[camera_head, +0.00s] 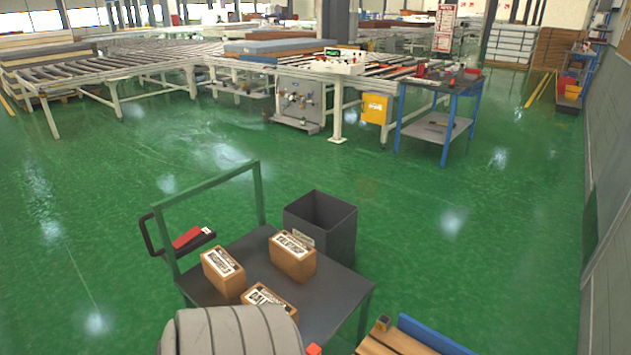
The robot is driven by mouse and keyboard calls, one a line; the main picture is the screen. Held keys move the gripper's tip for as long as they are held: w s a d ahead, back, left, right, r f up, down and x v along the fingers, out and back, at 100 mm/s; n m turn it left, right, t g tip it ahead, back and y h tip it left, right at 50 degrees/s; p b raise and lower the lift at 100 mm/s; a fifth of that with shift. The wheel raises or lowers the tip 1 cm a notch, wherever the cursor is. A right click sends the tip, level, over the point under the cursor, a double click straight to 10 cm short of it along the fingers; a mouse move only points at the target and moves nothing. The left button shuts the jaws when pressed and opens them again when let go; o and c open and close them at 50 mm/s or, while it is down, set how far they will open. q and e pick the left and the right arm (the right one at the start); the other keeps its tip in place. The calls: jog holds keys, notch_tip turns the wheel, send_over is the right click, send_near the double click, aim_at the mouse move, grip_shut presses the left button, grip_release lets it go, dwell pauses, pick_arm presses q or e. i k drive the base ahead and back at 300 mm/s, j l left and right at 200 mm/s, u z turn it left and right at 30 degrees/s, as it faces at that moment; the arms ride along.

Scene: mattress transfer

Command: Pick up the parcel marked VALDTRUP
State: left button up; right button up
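Three small brown cardboard parcels with white labels sit on the dark top of a green-framed trolley (338,293). The back-right parcel (292,262) has a label that seems to read VALDTRUP, though the print is small. The left parcel (224,278) stands a little apart from it, and its label is too small to read surely. The front parcel (282,297) has a label beginning with what looks like DAL, and it is partly hidden by a grey rounded shape at the bottom edge. Neither of my grippers is in view.
A dark open bin (335,232) stands at the trolley's far right side. A holder with a red item (188,238) hangs by the trolley handle. Wooden slats with a blue edge (400,342) are at bottom right. Roller conveyors (120,65) and a blue-legged table (437,124) stand beyond clear green floor.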

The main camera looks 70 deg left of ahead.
aim_at(294, 256)
jog(key=u, duration=2.35)
jog(key=k, duration=0.5)
